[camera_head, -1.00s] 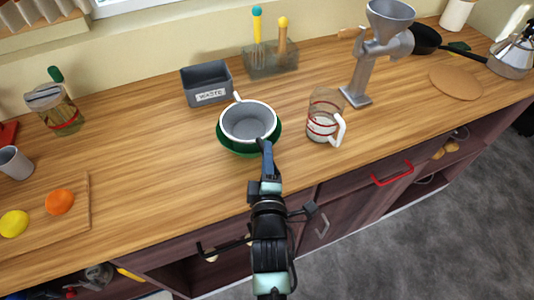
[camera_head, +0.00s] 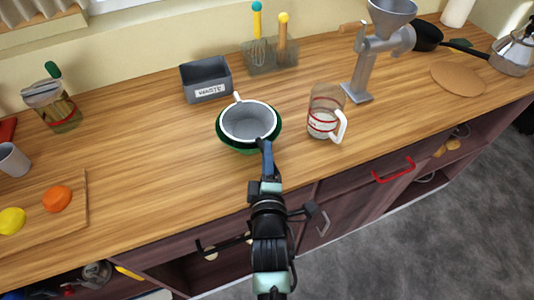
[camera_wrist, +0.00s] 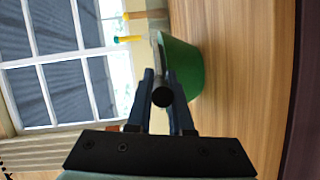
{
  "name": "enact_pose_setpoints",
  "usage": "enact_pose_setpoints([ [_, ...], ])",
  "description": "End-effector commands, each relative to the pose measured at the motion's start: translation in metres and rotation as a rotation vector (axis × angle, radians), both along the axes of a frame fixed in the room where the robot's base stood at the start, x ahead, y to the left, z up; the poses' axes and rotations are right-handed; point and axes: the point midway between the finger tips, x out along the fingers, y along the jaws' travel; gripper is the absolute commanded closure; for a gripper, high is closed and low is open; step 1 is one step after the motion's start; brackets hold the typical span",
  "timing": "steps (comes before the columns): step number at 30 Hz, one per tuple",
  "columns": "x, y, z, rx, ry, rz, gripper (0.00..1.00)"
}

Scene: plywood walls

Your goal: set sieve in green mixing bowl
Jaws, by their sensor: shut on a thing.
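The sieve (camera_head: 248,121) is a round grey bowl shape with a pale rim, a small white tab at the back and a dark handle at the front. It sits inside or just over the mouth of the green mixing bowl (camera_head: 241,149), roughly centred; whether it rests on the rim I cannot tell. My gripper (camera_head: 264,150) reaches in from the front and is shut on the sieve's handle. In the wrist view, the handle's dark end (camera_wrist: 162,97) shows between my fingers (camera_wrist: 161,80), with the green bowl (camera_wrist: 186,70) just beyond. The bowl's inside is hidden by the sieve.
A measuring jug (camera_head: 325,115) stands right of the bowl, and a grey waste bin (camera_head: 206,82) stands behind it. A utensil holder (camera_head: 270,58) and a metal grinder (camera_head: 365,60) stand further back.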

Motion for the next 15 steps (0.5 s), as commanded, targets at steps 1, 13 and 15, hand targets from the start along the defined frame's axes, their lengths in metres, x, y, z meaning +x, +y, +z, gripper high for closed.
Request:
enact_pose_setpoints([
  [1, 0.0002, 0.0001, 0.0007, 0.0, -0.002, 0.0, 1.0],
  [13, 0.0001, 0.0, 0.0005, 0.0, -0.001, 0.0, 0.46],
  [15, -0.0001, -0.0001, -0.0002, 0.0, 0.001, 0.0, 0.46],
])
